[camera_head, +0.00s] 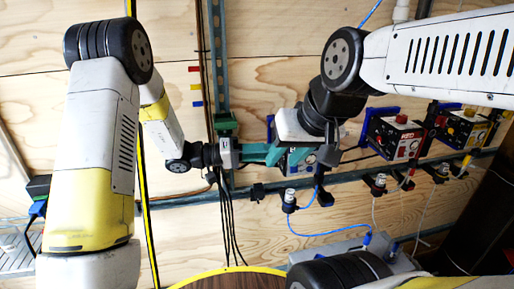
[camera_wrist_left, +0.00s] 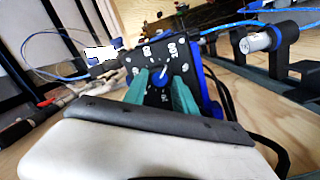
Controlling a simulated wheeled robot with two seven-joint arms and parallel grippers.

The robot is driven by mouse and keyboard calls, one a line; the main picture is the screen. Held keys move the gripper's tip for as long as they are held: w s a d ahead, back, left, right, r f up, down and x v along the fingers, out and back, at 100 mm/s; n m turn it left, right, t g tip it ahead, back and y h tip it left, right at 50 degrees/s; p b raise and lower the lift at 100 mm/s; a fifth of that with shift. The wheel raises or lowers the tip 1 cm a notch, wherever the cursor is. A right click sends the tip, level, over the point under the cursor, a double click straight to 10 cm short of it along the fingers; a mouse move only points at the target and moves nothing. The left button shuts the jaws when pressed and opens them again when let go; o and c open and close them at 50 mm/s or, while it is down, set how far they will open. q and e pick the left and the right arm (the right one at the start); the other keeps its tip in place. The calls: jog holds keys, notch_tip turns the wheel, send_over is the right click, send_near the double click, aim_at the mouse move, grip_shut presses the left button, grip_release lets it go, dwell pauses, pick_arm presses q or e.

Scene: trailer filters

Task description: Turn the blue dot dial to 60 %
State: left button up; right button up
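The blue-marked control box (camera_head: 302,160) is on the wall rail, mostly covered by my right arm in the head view. In the left wrist view its dark panel (camera_wrist_left: 140,56) has white marks and a dial (camera_wrist_left: 161,74) with a white pointer. I cannot read the setting. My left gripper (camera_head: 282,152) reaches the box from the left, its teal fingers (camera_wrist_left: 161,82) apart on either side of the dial. Contact with the dial is unclear. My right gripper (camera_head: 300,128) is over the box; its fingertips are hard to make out.
A red box (camera_head: 395,137) and a yellow box (camera_head: 462,130) hang further right on the rail. White-capped fittings (camera_head: 290,197) with hoses sit below the rail. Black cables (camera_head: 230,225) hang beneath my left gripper. A round wooden surface (camera_head: 235,281) is at the bottom.

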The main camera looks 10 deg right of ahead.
pick_arm(q)
grip_shut()
jog(key=shift+n, duration=0.3)
jog(key=n+t, duration=0.1)
jog(key=n, duration=1.4)
jog(key=n+t+h, duration=0.1)
jog(key=n, duration=0.6)
jog(key=shift+s+f+t, duration=0.25)
jog(key=shift+f+t, duration=0.05)
jog(key=shift+n, duration=0.4)
jog(key=o, duration=0.9)
grip_release()
